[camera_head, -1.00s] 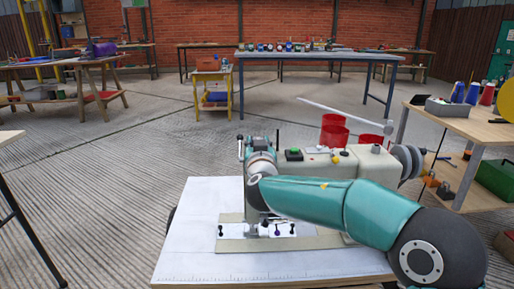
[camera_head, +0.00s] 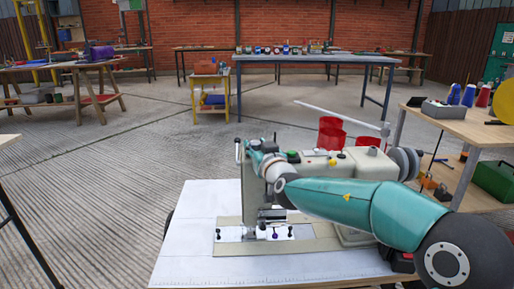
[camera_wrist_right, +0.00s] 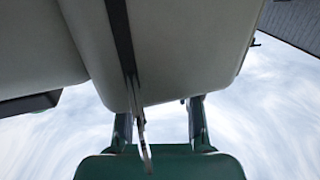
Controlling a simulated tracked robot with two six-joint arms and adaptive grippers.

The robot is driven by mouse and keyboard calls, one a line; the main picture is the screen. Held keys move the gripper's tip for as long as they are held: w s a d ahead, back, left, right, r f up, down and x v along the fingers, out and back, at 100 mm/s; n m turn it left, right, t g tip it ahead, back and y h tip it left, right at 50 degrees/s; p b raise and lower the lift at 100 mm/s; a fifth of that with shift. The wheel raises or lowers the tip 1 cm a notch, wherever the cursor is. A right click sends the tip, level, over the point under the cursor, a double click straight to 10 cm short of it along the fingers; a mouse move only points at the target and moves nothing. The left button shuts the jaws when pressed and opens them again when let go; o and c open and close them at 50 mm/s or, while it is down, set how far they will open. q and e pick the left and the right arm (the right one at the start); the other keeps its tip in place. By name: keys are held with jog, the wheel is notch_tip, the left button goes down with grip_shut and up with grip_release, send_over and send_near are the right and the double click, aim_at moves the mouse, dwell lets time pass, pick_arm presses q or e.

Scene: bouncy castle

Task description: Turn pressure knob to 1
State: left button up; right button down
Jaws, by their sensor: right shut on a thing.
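The sewing machine (camera_head: 366,165) stands on a white-topped table (camera_head: 190,235), its needle end to the left. My right arm reaches across its front. My right gripper (camera_head: 255,147) is at the top of the machine's left head. In the right wrist view, the pale machine head (camera_wrist_right: 180,50) fills the upper part, with a dark slot and a thin metal lever (camera_wrist_right: 137,110) close to the camera. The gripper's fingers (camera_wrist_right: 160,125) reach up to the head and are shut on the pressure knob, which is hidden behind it. My left gripper is out of view.
A wooden bench (camera_head: 455,125) with thread cones is at the right. The white tabletop is clear at the left.

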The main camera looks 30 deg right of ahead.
jog(key=c, duration=0.8)
grip_release()
jog(key=shift+r, duration=0.1)
jog(key=s, duration=0.4)
jog(key=s+a, duration=0.1)
jog(key=s, duration=0.2)
jog(key=s+a, duration=0.1)
jog(key=s, duration=0.3)
jog(key=shift+s+a, duration=0.2)
jog(key=shift+s, duration=0.15)
